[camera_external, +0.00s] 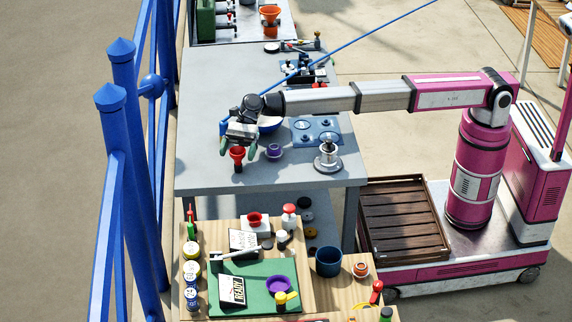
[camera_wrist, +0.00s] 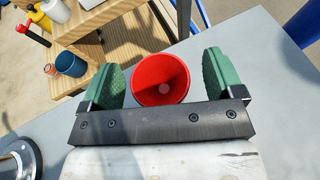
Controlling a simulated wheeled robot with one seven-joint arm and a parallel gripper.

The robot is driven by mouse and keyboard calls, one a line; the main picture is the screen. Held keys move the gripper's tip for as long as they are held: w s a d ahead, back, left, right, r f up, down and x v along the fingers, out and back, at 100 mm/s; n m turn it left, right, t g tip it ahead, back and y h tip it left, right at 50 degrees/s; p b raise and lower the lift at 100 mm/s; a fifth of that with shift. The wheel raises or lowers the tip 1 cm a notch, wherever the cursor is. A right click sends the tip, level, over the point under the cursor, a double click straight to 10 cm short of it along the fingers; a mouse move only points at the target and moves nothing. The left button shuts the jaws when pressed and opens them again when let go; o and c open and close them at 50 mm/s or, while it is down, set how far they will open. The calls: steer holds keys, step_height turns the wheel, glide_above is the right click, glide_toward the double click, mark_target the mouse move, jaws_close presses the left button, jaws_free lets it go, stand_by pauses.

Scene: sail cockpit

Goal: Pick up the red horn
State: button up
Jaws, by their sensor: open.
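The red horn (camera_external: 237,154) stands on the grey table (camera_external: 205,170) near its left front part, with its wide mouth facing up. In the wrist view the horn (camera_wrist: 160,80) shows as a round red cup with a pale spot at its bottom. My gripper (camera_external: 237,148) is over the horn with its green fingers open. In the wrist view one finger of my gripper (camera_wrist: 161,80) is on each side of the horn, with a visible gap on both sides. The horn's lower part is hidden in the wrist view.
A purple piece (camera_external: 274,150) stands just right of the horn, and a silver fitting (camera_external: 328,158) farther right. A wooden bench (camera_external: 325,295) with several items is in front. Blue railing posts (camera_external: 125,150) rise at left.

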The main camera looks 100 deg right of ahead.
steer(key=c, duration=1.1)
